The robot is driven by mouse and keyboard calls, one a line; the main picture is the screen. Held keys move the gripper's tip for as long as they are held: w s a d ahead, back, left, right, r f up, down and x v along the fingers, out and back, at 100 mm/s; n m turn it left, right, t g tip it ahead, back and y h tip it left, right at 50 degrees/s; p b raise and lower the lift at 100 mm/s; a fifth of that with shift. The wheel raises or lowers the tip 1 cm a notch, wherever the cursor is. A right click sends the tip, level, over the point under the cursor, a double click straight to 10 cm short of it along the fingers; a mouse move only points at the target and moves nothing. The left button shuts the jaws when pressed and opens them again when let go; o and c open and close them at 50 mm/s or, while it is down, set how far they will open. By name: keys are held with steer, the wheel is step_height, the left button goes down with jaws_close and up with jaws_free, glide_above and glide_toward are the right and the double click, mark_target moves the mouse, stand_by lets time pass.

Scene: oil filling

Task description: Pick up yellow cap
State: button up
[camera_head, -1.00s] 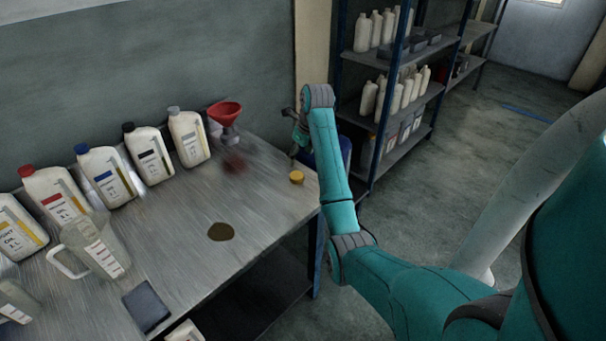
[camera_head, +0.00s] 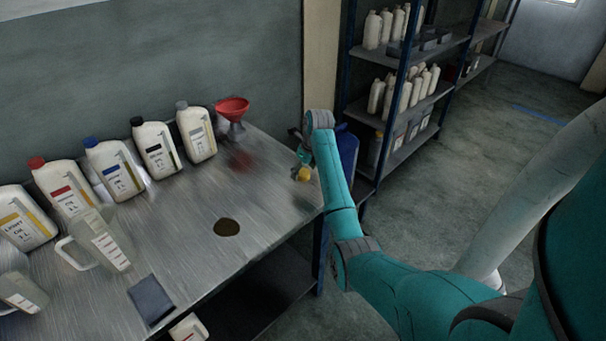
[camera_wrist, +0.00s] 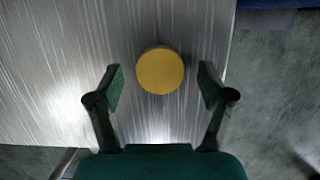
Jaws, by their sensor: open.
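The yellow cap (camera_head: 304,174) sits near the right end of the metal table (camera_head: 190,225). In the wrist view the cap (camera_wrist: 160,69) is a round yellow disc on the brushed metal. My gripper (camera_wrist: 160,84) is open and empty. Its two fingers are to the left and right of the cap with a gap on each side, and the cap lies a little ahead of the line between the fingertips. In the head view my gripper (camera_head: 301,160) is small and close to the cap, partly hidden by my arm.
A red funnel (camera_head: 233,108) stands near the wall. Several oil bottles (camera_head: 155,150) line the table's back, with a clear measuring jug (camera_head: 103,242) in front. A dark round spot (camera_head: 226,228) and a dark flat item (camera_head: 150,299) are on the table. A blue container (camera_head: 347,150) is behind my arm.

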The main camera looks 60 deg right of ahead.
steer(key=shift+f, duration=0.25)
steer(key=c, duration=0.8)
steer(key=shift+r, duration=0.1)
